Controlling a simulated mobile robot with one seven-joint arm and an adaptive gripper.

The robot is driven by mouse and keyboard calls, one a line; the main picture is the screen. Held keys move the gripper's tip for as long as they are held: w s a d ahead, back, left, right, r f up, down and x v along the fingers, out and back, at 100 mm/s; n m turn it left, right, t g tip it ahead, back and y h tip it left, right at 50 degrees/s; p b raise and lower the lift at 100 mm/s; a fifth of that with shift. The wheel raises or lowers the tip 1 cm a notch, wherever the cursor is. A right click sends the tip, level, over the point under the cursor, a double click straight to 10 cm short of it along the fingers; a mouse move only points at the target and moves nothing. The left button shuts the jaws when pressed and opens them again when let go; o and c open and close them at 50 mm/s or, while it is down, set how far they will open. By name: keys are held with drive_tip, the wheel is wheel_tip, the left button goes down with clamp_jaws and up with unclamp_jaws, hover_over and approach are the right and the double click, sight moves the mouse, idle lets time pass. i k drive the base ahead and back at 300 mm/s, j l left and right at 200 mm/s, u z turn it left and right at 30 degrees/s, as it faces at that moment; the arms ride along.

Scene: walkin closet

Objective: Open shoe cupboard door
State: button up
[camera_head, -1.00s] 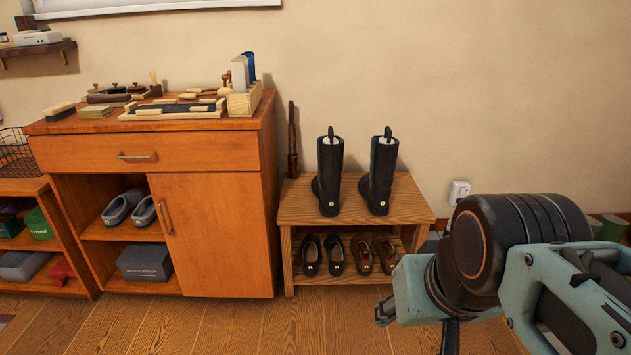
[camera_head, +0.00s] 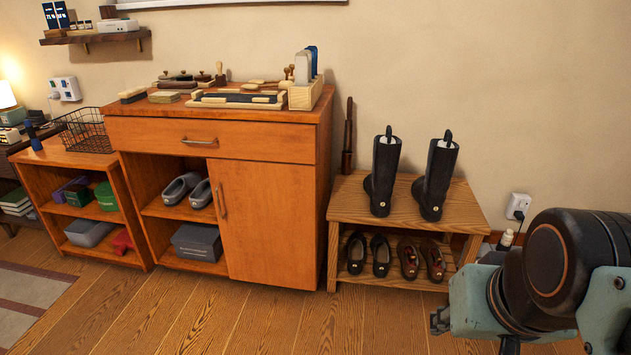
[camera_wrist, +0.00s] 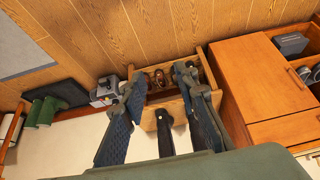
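The shoe cupboard (camera_head: 300,144) is orange wood with a drawer on top. Its right-hand door (camera_head: 265,225) is closed, with a vertical metal handle (camera_head: 222,201) near its left edge. The left half is an open compartment. In the wrist view, the door (camera_wrist: 258,75) and handle (camera_wrist: 296,79) show at the right, tilted. My gripper (camera_wrist: 159,76) has its two dark textured fingers spread apart with nothing held. It points over the shoe bench, to one side of the door and not touching it. In the head view my arm is at the lower right.
A low bench (camera_head: 345,205) carries tall black boots (camera_head: 385,175), with shoes (camera_head: 380,256) beneath. Brushes and a wooden holder (camera_head: 306,96) stand on the cupboard. An open shelf (camera_head: 135,225) adjoins its left side. The floor (camera_head: 190,310) in front is clear.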

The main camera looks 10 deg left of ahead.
sight(266, 211)
drive_tip(key=i+j+u, duration=0.1)
drive_tip(key=i+j, duration=0.75)
